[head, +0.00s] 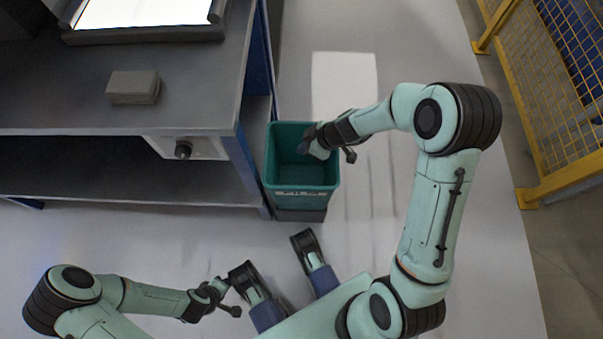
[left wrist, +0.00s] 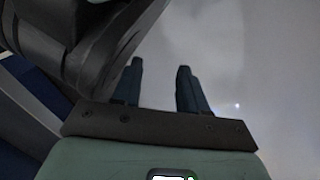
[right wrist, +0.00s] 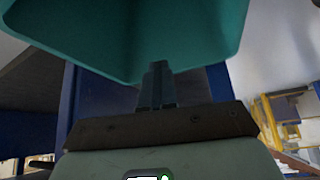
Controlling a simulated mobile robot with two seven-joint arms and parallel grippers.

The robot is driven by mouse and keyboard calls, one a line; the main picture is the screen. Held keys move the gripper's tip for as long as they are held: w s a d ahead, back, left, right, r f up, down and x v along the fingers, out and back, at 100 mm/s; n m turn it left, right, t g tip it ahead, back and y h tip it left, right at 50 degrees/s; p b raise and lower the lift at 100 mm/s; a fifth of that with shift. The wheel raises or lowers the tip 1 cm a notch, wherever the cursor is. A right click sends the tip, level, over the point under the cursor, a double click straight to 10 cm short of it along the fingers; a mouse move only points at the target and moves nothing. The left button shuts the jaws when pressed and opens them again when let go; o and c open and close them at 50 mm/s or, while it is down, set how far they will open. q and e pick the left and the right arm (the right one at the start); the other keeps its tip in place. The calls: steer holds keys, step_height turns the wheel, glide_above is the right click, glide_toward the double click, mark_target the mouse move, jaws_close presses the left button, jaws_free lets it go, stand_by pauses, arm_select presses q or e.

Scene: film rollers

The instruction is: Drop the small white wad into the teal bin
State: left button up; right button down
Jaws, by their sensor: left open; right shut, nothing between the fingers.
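The teal bin (head: 284,172) stands on the floor beside the workbench in the head view. Its mouth faces up, and I see no white wad in the visible part of its interior. The small white wad cannot be made out in any view. My right gripper (head: 308,145) is at the right part of the bin's mouth. In the right wrist view its fingers (right wrist: 158,75) are together with nothing between them, in front of the teal bin wall (right wrist: 90,40). My left gripper (head: 226,287) is low at the left; its fingers (left wrist: 160,80) are apart and empty in the left wrist view.
A dark workbench (head: 190,90) with a small grey block (head: 133,87) stands left of the bin. A yellow mesh fence (head: 550,100) is at the right. A pale rectangle (head: 344,80) lies on the floor behind the bin. Open floor lies between bin and fence.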

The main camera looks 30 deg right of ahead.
arm_select(q)
steer(key=shift+s+f, duration=0.15)
steer(key=shift+s, duration=0.1)
arm_select(e)
steer(key=shift+f, duration=0.1)
steer(key=c, duration=1.8)
jaws_free()
steer(key=o, duration=0.4)
steer(key=shift+o, duration=0.2)
arm_select(q)
steer(key=w+d+r+t+p, duration=0.1)
steer(key=w+r+p, duration=0.2)
steer(key=r, duration=0.3)
steer(key=shift+w+d+p, duration=0.3)
steer(key=shift+w, duration=0.2)
arm_select(e)
steer(key=v, duration=1.3)
steer(key=shift+r, duration=0.2)
steer(key=shift+s, duration=0.1)
